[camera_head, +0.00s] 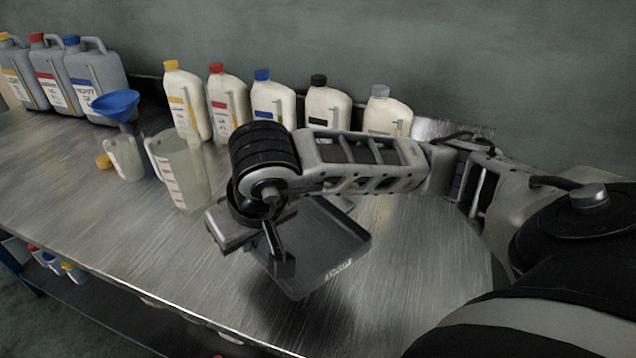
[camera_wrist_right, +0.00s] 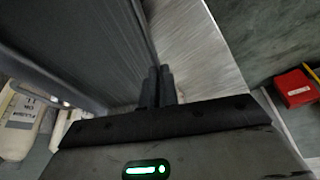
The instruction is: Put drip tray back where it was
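The drip tray (camera_head: 333,243) is a dark, shallow, square tray with a white label on its near right edge. It is held slightly tilted above the metal table, with a shadow below it. My right gripper (camera_head: 280,262) is at the tray's left side. In the right wrist view, the tray (camera_wrist_right: 75,40) fills the upper left and the fingers (camera_wrist_right: 157,85) are close together on its rim. My right arm hides part of the tray's far side. My left gripper is not in view.
The metal table (camera_head: 130,230) has free room in front and at right. Oil bottles (camera_head: 228,105) and canisters (camera_head: 95,82) line the back.

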